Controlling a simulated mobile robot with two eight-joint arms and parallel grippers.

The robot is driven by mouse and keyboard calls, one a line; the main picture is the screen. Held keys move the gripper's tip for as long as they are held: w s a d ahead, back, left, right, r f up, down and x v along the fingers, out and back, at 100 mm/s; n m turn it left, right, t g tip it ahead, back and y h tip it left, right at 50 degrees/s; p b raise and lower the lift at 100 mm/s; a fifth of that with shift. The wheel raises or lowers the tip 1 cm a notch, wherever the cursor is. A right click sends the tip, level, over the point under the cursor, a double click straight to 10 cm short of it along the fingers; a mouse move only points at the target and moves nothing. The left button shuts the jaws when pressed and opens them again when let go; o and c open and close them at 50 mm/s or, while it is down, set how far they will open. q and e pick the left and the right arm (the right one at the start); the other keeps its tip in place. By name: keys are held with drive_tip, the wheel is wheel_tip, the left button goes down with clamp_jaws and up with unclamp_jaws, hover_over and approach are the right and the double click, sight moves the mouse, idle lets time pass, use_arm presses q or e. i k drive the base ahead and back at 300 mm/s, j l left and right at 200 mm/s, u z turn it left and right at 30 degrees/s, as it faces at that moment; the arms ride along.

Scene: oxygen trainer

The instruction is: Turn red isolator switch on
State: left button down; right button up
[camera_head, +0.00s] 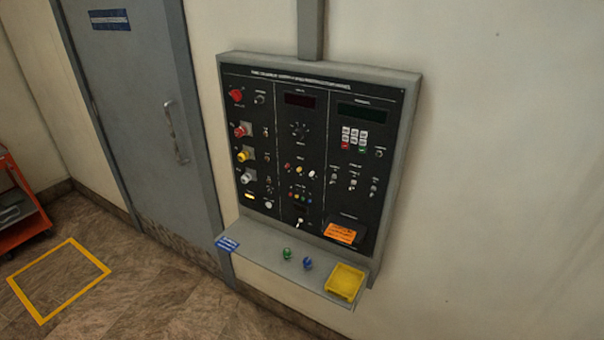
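A black control panel (285,125) in a grey frame is mounted on the wall. In its left column a red rotary switch (241,130) sits above a yellow one (243,155) and a white one (248,176). Its handle position is too small to read. A round red button (236,95) is higher in the same column. Neither of my grippers is in view, and nothing touches the panel.
A grey shelf (268,262) under the panel holds a green piece (287,254), a blue piece (308,263) and a yellow tray (344,282). A grey door (140,120) and an orange cart (22,205) are at left. The floor by the yellow square (100,265) is clear.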

sight(237, 96)
drive_tip(key=i+j+z, duration=0.15)
drive_tip(key=j, duration=0.3)
drive_tip(key=i+j+z, duration=0.1)
drive_tip(key=j, duration=0.4)
drive_tip(key=i+j+z, duration=0.15)
drive_tip(key=j, duration=0.3)
drive_tip(key=i+j+z, duration=0.15)
drive_tip(key=j, duration=0.35)
drive_tip(key=i+j+z, duration=0.15)
drive_tip(key=j, duration=0.4)
